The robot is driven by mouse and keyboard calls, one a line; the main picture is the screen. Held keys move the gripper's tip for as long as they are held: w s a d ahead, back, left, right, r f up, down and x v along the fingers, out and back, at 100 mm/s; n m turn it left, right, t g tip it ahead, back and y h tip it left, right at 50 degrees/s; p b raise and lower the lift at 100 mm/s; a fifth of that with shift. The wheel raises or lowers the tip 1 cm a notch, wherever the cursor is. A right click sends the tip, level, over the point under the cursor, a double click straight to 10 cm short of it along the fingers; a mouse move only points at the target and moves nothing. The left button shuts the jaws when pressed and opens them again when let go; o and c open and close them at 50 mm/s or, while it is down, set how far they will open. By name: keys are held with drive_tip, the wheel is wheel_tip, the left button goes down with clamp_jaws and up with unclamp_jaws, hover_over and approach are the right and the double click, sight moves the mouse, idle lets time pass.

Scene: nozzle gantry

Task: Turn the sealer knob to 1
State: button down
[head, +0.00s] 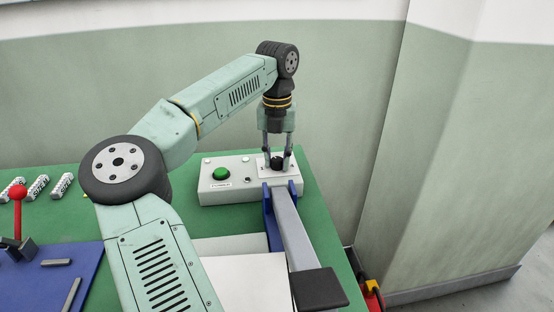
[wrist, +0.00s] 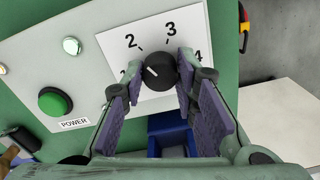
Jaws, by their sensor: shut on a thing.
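The sealer knob (wrist: 160,73) is round and black with a white pointer line. It sits on a white dial plate (wrist: 187,20) with the numbers 1 to 4 around it. The pointer slants up and left in the wrist view, roughly toward the 2. The 1 is partly hidden behind the left finger, and the 4 is partly covered by the right one. My gripper (wrist: 161,80) is shut on the knob, one finger on each side. In the head view my gripper (head: 277,157) points straight down over the knob (head: 277,164) on the control box (head: 235,170).
A green button (wrist: 55,102) labelled POWER and small lamps share the box. A grey sealer arm (head: 292,225) with blue brackets lies just in front. A blue plate with a red-ball lever (head: 18,192) is at the left. A wall stands behind the green table.

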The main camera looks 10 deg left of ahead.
sight(277, 159)
drive_tip(key=n+b, duration=0.1)
drive_tip(key=n, duration=0.5)
drive_tip(key=shift+b, duration=0.35)
drive_tip(key=n+b, duration=0.1)
drive_tip(key=n, duration=0.5)
idle(0.4)
drive_tip(key=c, duration=1.2)
unclamp_jaws()
drive_tip(key=shift+c, duration=0.2)
wheel_tip(277, 159, up, 12)
